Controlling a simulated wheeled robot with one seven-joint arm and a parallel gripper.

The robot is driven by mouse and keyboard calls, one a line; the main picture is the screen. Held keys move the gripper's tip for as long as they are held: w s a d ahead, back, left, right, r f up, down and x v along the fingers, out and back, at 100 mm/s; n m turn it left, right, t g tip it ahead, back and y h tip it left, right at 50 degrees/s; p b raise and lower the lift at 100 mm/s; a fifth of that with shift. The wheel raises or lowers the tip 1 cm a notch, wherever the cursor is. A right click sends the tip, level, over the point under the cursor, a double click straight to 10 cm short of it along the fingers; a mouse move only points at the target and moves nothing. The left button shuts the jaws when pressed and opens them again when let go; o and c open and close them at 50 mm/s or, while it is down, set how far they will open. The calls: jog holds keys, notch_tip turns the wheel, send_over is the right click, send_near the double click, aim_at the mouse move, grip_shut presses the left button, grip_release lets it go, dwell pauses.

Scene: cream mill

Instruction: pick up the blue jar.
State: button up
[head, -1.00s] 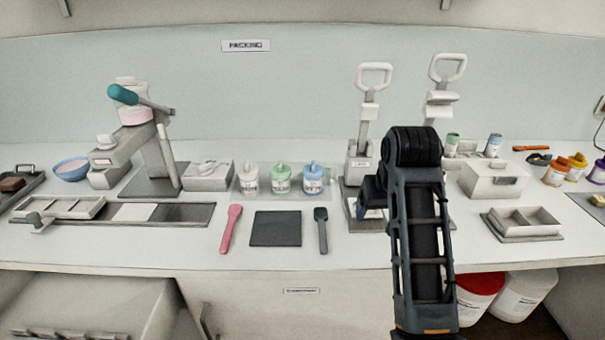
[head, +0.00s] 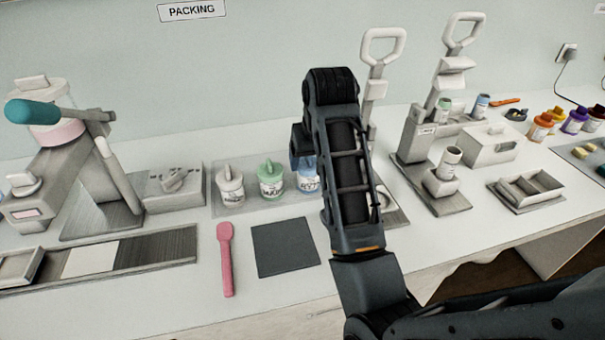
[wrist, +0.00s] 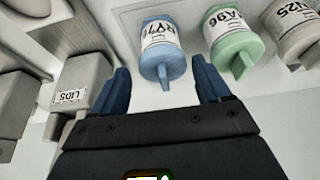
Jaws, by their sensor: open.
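The blue jar (head: 308,182) stands at the right end of a row of three jars on a pale tray (head: 238,207). In the head view my arm covers much of it. In the wrist view the blue jar (wrist: 158,38) shows its label and its knobbed blue lid. My gripper (wrist: 161,76) is open, one blue finger to each side of the jar's line. The jar lies ahead of and between the fingertips, with gaps on both sides. I cannot tell whether the tips reach level with it.
A green-lidded jar (head: 271,180) stands close beside the blue one, then a grey-lidded jar (head: 230,187). A lever press (head: 440,160) stands to the right. A dark mat (head: 285,247) and pink spatula (head: 226,258) lie in front.

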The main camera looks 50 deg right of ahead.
jog(key=x, duration=0.3)
jog(key=p+x, duration=0.1)
jog(key=x, duration=0.2)
jog(key=shift+w+r, duration=0.1)
jog(key=shift+w, duration=0.15)
jog(key=c, duration=0.5)
